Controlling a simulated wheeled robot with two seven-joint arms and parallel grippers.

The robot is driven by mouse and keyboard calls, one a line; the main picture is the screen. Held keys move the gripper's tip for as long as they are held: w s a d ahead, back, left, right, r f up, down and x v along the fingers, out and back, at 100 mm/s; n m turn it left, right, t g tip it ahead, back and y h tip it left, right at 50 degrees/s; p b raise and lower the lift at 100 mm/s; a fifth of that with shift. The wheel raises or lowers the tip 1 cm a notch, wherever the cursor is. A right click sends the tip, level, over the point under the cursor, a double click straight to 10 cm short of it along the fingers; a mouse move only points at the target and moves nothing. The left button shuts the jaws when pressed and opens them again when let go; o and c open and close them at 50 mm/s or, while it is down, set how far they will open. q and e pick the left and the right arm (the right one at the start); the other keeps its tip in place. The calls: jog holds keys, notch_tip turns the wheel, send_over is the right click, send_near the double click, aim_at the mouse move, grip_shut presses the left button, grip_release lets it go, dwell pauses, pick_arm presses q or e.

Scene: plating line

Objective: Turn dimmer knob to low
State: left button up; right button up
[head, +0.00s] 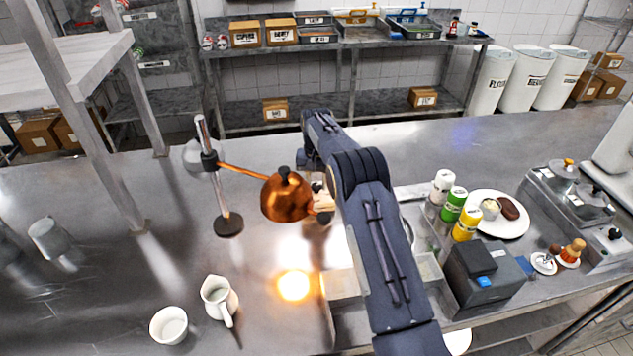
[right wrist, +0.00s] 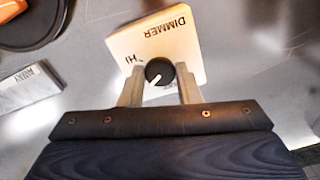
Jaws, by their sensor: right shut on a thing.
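The cream dimmer box (right wrist: 152,38) lies in the right wrist view, its DIMMER lettering upside down, with a HI mark left of the knob. The round black dimmer knob (right wrist: 158,70) sits between the fingers of my right gripper (right wrist: 161,88), which is shut on it. The knob's white pointer line slants toward the lower left of that picture. Any mark below the knob is mostly hidden. In the head view, the copper lamp shade (head: 286,198) and my right arm hide most of the dimmer box (head: 319,188). My left gripper is not in view.
A heat lamp on a post (head: 229,222) stands close left of my right gripper, with a bright spot on the counter. A white jug (head: 218,298) and cup (head: 169,325) stand front left. Bottles (head: 454,205) and a plate (head: 513,228) are right of my arm.

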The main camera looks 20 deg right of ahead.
aim_at(316, 185)
jog(key=shift+w+r, duration=0.1)
jog(key=o, duration=1)
jog(key=shift+c, duration=0.2)
jog(key=shift+r, duration=0.35)
notch_tip(316, 185, up, 6)
jog(key=shift+f+b, duration=0.2)
jog(key=shift+b, duration=0.35)
jog(key=shift+r, duration=0.75)
